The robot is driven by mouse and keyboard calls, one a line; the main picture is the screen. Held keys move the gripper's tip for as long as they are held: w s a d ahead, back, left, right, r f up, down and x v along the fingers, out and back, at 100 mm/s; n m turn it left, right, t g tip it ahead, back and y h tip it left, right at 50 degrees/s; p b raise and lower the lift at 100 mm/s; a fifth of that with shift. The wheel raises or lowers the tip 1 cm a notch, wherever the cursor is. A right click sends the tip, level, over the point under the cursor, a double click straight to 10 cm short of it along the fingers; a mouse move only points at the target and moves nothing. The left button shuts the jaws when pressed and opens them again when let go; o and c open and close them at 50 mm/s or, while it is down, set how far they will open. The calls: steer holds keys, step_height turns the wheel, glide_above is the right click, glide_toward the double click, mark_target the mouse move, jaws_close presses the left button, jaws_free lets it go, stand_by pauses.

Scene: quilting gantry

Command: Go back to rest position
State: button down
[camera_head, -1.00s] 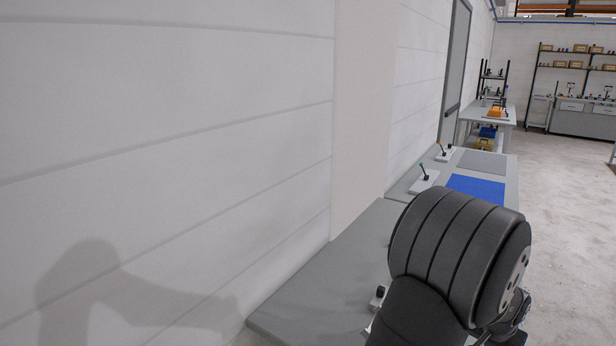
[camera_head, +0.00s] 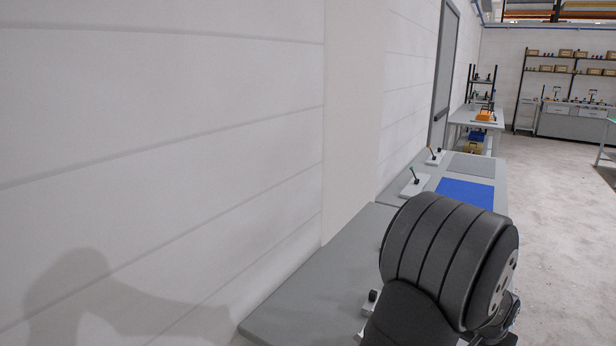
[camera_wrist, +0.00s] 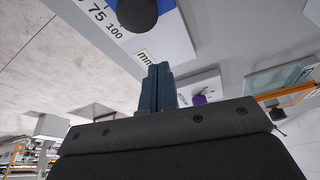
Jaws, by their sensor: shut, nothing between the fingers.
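My gripper (camera_wrist: 157,88) shows in the wrist view, its two dark blue fingers together and nothing between them. It is near a grey worktop (camera_wrist: 225,30) that fills the upper part of that view. In the head view my arm's dark ribbed joint stands in front of the grey bench (camera_head: 310,285) and hides part of it. The gripper itself is hidden there.
A blue mat (camera_head: 465,194) and a grey mat (camera_head: 472,165) lie on the bench, beside two small lever stands (camera_head: 415,182) (camera_head: 434,156). A white wall (camera_head: 160,140) runs along the left. Open floor (camera_head: 555,240) lies to the right. In the wrist view a dark round knob (camera_wrist: 137,12) sits over a blue-and-white scale plate.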

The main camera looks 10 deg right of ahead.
steer(key=a, duration=0.1)
steer(key=s+a+f, duration=0.1)
steer(key=shift+s+a, duration=0.3)
steer(key=shift+a, duration=0.1)
steer(key=w+d, duration=0.2)
steer(key=d, duration=0.1)
steer(key=w+d, duration=0.2)
steer(key=shift+d+r, duration=0.2)
steer(key=shift+r, duration=0.15)
steer(key=s+a+r+n+g+y, duration=0.1)
steer(key=a+r, duration=0.1)
steer(key=r, duration=0.5)
steer(key=s+a+r+n+g+y, duration=0.1)
steer(key=s+a+r+y, duration=0.1)
steer(key=r, duration=0.5)
steer(key=shift+s+a+r+n, duration=0.2)
steer(key=shift+a+r+n, duration=0.1)
steer(key=shift+a, duration=0.35)
stand_by(0.4)
stand_by(0.6)
